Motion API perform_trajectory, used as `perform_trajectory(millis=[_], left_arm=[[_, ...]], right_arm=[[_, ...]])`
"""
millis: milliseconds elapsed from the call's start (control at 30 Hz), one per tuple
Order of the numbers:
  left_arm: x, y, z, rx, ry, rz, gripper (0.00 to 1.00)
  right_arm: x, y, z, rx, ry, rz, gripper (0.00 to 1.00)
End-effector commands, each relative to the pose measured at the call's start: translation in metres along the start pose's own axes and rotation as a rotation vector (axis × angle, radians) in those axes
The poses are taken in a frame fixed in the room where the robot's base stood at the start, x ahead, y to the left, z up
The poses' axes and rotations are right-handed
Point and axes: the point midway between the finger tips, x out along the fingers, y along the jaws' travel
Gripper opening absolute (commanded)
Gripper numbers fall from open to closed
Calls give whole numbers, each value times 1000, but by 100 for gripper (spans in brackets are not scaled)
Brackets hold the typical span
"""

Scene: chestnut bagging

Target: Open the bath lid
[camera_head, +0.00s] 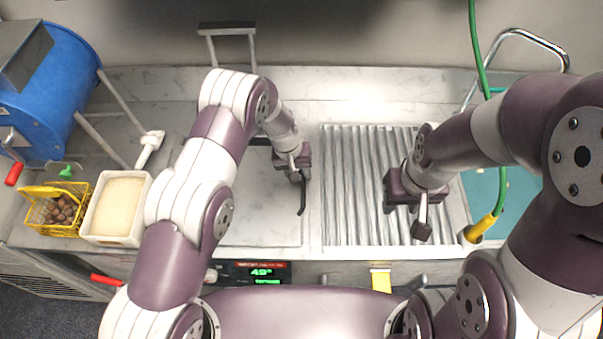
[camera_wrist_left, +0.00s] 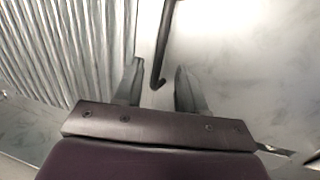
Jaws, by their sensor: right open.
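The bath lid (camera_head: 255,215) is a pale flat panel left of the ribbed metal surface, and it lies flat. A thin dark handle (camera_head: 302,200) stands at its right edge. In the left wrist view, the handle (camera_wrist_left: 164,45) is a dark bent bar whose hooked end lies between the fingers. My left gripper (camera_wrist_left: 160,72) is open, with gaps visible on both sides of the bar. In the head view, my left gripper (camera_head: 298,176) hangs over the handle. My right gripper (camera_head: 405,217) is open and empty above the ribbed surface.
The ribbed drainer (camera_head: 345,215) fills the middle. A yellow basket of chestnuts (camera_head: 58,208) and a white tub (camera_head: 117,207) stand at left, near a blue drum (camera_head: 50,95). A green hose (camera_head: 478,45) hangs at right over a teal basin (camera_head: 482,190). A display (camera_head: 262,271) sits in front.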

Motion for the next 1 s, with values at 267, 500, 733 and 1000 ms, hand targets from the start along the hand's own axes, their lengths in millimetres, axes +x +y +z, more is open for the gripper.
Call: perform_trajectory(millis=[267,500,733,1000], left_arm=[[39,0,0,0,2,0,40],[43,0,-1,0,3,0,40],[43,0,-1,1,3,0,0],[38,5,-1,1,2,11,0]], right_arm=[[-15,0,-2,0,0,0,43],[-15,0,-2,0,0,0,43],[-15,0,-2,0,0,0,43],[-14,0,-2,0,0,0,43]])
